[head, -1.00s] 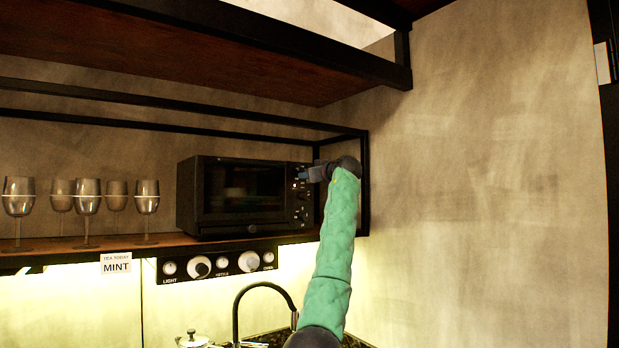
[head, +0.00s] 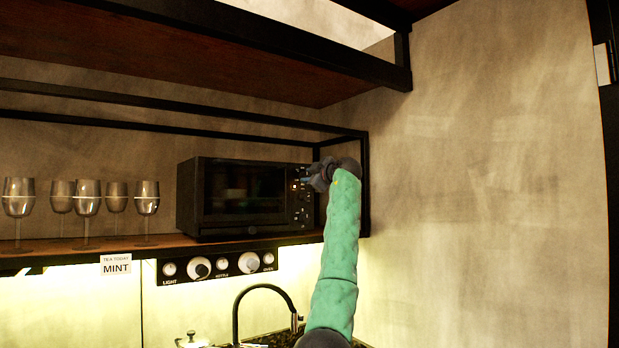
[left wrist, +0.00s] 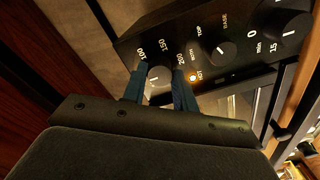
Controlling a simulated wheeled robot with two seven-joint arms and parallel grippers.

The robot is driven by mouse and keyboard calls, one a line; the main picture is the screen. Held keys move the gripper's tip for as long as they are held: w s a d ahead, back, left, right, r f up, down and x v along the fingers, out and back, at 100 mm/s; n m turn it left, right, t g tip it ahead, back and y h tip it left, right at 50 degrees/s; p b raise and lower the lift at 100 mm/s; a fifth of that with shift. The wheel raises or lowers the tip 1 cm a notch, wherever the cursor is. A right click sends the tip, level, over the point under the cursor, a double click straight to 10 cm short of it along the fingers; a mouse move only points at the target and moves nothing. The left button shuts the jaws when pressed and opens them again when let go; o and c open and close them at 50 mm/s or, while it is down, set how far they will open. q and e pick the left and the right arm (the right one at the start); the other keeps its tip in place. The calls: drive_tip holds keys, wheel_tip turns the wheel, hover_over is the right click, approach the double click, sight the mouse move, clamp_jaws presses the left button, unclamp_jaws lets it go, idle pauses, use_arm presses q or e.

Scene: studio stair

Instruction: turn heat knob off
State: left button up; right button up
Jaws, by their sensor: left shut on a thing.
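The oven (head: 243,196) is a black box with a dark glass door, on the shelf. Its control panel is at its right side. In the left wrist view the heat knob (left wrist: 160,79) is a round knob with a white mark, beside the numbers 100, 150 and 200. My left gripper (head: 308,178) is at the upper part of the panel. In the left wrist view its two blue fingers (left wrist: 158,80) are on either side of the heat knob, shut on it. An orange lamp (left wrist: 193,77) glows beside the knob. My right gripper is not in view.
A mode knob (left wrist: 222,54) and a timer knob (left wrist: 284,22) sit farther along the panel. Several glasses (head: 87,200) stand left of the oven. A black shelf post (head: 364,185) is close right of my arm. A switch strip (head: 217,265) is below.

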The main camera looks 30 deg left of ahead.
use_arm(q)
drive_tip(key=shift+f+n, duration=0.1)
drive_tip(key=shift+n, duration=0.2)
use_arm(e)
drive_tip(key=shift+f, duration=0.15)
use_arm(q)
drive_tip(key=o, duration=1)
drive_tip(key=shift+c, duration=0.2)
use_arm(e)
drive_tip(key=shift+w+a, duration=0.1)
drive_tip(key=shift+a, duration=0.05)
use_arm(q)
drive_tip(key=shift+s+d, duration=0.1)
drive_tip(key=shift+d, duration=0.1)
drive_tip(key=b+v, duration=0.3)
drive_tip(key=v, duration=0.4)
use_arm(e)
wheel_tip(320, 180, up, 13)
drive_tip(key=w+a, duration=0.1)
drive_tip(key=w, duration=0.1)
use_arm(q)
drive_tip(key=shift+d, duration=0.1)
